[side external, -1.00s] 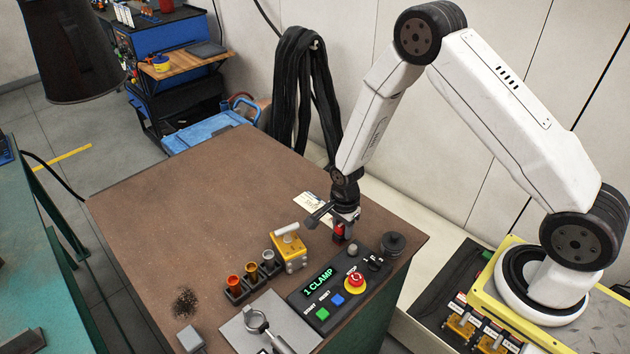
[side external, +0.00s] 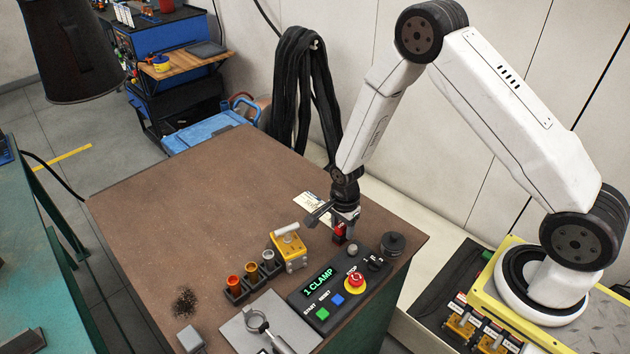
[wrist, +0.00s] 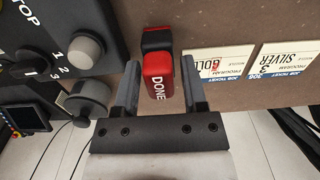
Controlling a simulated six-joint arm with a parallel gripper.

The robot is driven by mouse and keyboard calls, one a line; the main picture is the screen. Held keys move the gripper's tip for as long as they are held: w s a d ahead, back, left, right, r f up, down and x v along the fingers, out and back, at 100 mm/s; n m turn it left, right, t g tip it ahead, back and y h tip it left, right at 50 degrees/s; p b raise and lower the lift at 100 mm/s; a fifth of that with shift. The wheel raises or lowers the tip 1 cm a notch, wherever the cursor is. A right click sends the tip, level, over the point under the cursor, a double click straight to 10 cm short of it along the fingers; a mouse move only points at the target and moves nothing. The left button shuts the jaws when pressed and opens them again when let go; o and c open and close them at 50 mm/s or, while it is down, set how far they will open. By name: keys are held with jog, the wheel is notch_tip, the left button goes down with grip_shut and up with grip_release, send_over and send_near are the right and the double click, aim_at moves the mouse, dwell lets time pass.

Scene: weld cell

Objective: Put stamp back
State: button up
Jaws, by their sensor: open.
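The stamp (wrist: 158,82) is a red block marked DONE with a black part at one end. In the wrist view it lies between the two fingers of my gripper (wrist: 160,84), with a visible gap on the right side. In the side view the red stamp (side external: 340,232) shows low between the fingers of my gripper (side external: 342,222), just behind the control panel. My gripper is open around it and points down. The stamp's underside is hidden, so I cannot tell exactly what it rests on.
The control panel (side external: 326,296) with buttons is close in front. A dark round piece (side external: 393,243) stands at the panel's right end. A yellow clamp block (side external: 289,252) is to the left. Job tickets (wrist: 218,64) lie beside the stamp. The bench's back left is clear.

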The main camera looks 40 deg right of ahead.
aim_at(345, 226)
notch_tip(345, 226, up, 12)
jog(key=shift+f, duration=0.15)
dwell(0.6)
dwell(0.6)
jog(key=s+r+n+t, duration=0.1)
jog(key=s+r+n, duration=0.3)
jog(key=n, duration=0.5)
jog(key=s+a+r+n+t, duration=0.1)
jog(key=s+r+n, duration=0.3)
jog(key=s+n, duration=0.4)
jog(key=shift+r+n+t, duration=0.25)
jog(key=shift+n+t, duration=0.05)
jog(key=shift+n, duration=0.2)
jog(key=shift+w+a, duration=0.1)
dwell(0.3)
